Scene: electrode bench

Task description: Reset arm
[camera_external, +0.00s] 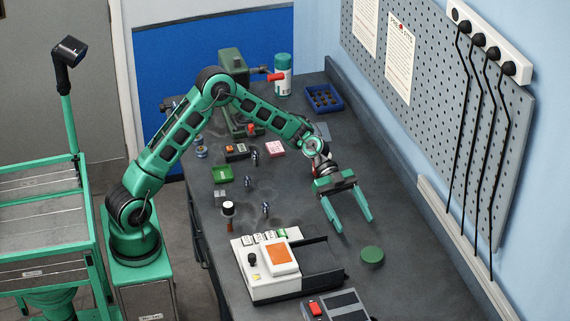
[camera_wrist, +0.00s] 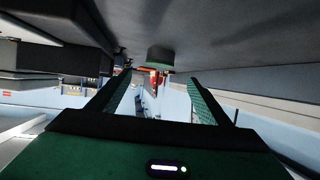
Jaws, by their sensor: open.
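My gripper (camera_external: 352,224) is at the end of my green arm, held over the dark bench (camera_external: 310,215) toward its right side. Its two green fingers are spread apart with nothing between them. In the wrist view the gripper (camera_wrist: 160,85) also shows with its fingers wide apart. A round green disc (camera_external: 372,256) lies on the bench just in front of the fingertips, apart from them. It also shows in the wrist view (camera_wrist: 160,56), past the fingertips, with the bench upside down above.
A white device with an orange top (camera_external: 279,257) stands left of the gripper. A grey box with a red button (camera_external: 315,309) is at the front. A blue tray (camera_external: 323,103) and a spray can (camera_external: 283,75) stand at the back. A pegboard wall (camera_external: 430,110) with hanging cables borders the right.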

